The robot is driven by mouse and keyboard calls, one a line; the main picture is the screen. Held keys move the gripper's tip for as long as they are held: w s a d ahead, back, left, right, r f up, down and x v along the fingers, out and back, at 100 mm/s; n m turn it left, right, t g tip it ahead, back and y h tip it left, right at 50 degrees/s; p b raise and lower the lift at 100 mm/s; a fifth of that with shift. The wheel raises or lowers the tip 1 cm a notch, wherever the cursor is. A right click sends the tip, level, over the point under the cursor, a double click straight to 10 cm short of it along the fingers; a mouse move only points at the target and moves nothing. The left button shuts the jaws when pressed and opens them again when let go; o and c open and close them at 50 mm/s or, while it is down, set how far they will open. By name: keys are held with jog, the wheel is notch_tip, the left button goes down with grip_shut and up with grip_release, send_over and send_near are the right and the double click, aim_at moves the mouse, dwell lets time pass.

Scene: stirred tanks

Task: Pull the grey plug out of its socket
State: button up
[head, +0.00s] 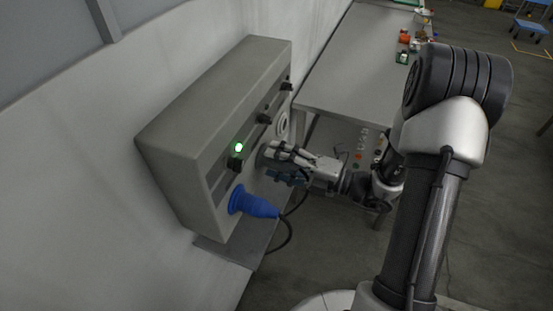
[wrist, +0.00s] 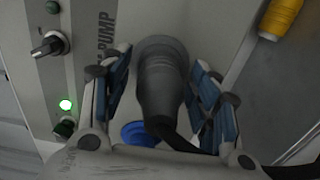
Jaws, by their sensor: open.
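The grey plug (wrist: 162,85) sits in the front of the grey control box, with its dark cable bending away at the lower end. My gripper (wrist: 160,95) is open, with one blue-padded finger on each side of the plug. A small gap seems to show on both sides; I cannot tell whether either pad touches. In the head view my gripper (head: 274,160) is at the front of the control box (head: 195,135), just above and right of the blue plug, and it hides most of the grey plug.
A blue plug (head: 252,204) with a hanging cable sits close below my gripper. A lit green lamp (head: 238,147) and black knobs (head: 265,118) are on the panel. A grey table (head: 350,75) stands behind the arm. A yellow ribbed object (wrist: 280,18) shows top right in the wrist view.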

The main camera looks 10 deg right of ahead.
jog(key=shift+c, duration=0.2)
grip_shut()
dwell(0.4)
jog(key=shift+d, duration=0.1)
jog(key=shift+p+v, duration=0.85)
jog(key=shift+v, duration=2.1)
